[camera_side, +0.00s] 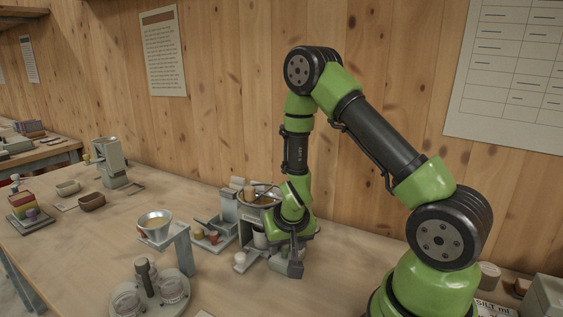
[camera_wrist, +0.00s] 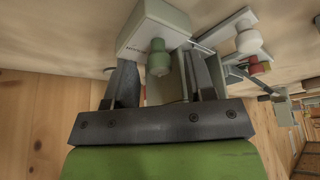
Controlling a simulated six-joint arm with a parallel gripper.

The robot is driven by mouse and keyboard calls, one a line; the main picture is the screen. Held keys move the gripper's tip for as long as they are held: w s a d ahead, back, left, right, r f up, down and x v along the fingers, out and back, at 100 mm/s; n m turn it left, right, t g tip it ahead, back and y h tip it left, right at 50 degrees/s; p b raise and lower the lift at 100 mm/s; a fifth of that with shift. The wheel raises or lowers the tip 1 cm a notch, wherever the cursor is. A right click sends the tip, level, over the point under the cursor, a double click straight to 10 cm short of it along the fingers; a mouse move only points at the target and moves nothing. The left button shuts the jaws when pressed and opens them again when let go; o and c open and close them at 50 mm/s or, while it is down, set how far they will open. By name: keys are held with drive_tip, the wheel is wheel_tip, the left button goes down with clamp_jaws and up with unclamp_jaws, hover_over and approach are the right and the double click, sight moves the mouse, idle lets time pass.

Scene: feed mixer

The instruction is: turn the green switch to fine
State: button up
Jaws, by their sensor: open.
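The pale green switch (camera_wrist: 158,62) is a round knob on the face of a grey box (camera_wrist: 160,18) with a small dark label. In the wrist view it sits between the two fingers of my gripper (camera_wrist: 163,66). The fingers are apart, with a visible gap on each side of the knob. The label is too small to read, so I cannot tell the switch's setting. In the side view my gripper (camera_side: 289,266) is low over the bench beside the feed mixer (camera_side: 248,212), and the switch is hidden there.
A funnel on a stand (camera_side: 155,225) and a rack of jars (camera_side: 148,290) stand on the left. A grey tray with small coloured pieces (camera_side: 214,236) lies beside the mixer. The wooden wall is close behind. Bare bench (camera_side: 345,255) lies right of my gripper.

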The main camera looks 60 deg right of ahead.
drive_tip(key=a+r+n+t+y, duration=0.1)
drive_tip(key=a+r+t+y, duration=0.1)
drive_tip(key=a+r, duration=0.5)
drive_tip(key=a+r+n+t+y, duration=0.1)
drive_tip(key=a+r+t, duration=0.15)
drive_tip(key=r, duration=0.85)
drive_tip(key=s+a+r+n+y, duration=0.2)
drive_tip(key=s+a+r, duration=0.3)
drive_tip(key=s+r, duration=0.2)
drive_tip(key=shift+s+n+y, duration=0.15)
drive_tip(key=shift+n+y, duration=0.15)
drive_tip(key=shift+y, duration=0.1)
drive_tip(key=shift+a, duration=0.1)
